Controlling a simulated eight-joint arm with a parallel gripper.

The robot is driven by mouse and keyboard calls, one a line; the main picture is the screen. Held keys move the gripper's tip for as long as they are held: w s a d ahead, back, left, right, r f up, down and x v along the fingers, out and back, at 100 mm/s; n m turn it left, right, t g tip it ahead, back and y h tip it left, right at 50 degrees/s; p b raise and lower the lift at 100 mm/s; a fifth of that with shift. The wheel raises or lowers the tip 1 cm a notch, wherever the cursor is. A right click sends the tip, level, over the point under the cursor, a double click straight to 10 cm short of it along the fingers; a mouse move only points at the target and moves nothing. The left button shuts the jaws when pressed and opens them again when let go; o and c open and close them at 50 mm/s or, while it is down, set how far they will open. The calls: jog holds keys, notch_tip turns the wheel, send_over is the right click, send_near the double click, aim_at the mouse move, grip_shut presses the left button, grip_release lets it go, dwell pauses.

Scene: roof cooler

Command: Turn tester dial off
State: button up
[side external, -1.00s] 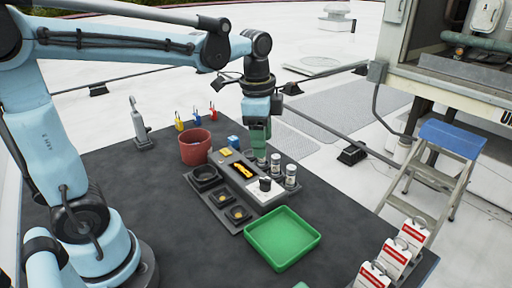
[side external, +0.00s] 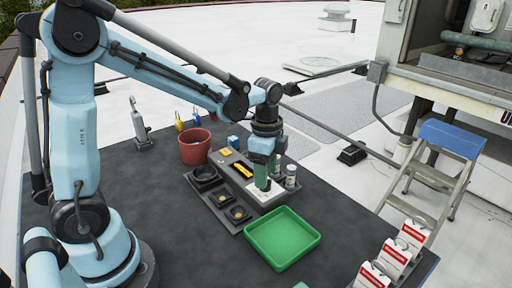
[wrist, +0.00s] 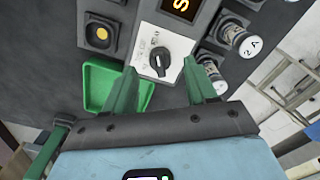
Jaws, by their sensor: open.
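The tester dial (wrist: 160,60) is a black knob on a white plate (wrist: 151,40) in the wrist view. In the side external view the white plate (side external: 270,196) shows, but my gripper covers the dial. My gripper (wrist: 166,90) is open, with one green finger on each side of the dial in the wrist view. I cannot tell whether either finger touches the knob. In the side external view my gripper (side external: 269,185) points down over the plate. A lit yellow display (wrist: 181,8) sits beside the dial plate.
A green tray (side external: 283,238) lies in front of the tester. Small canisters (side external: 291,176) stand close on its right. Dark square holders (side external: 238,213) are on the left, and a red pot (side external: 195,147) stands behind them.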

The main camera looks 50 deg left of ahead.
jog(key=shift+f, duration=1.3)
jog(key=c, duration=1.1)
grip_shut()
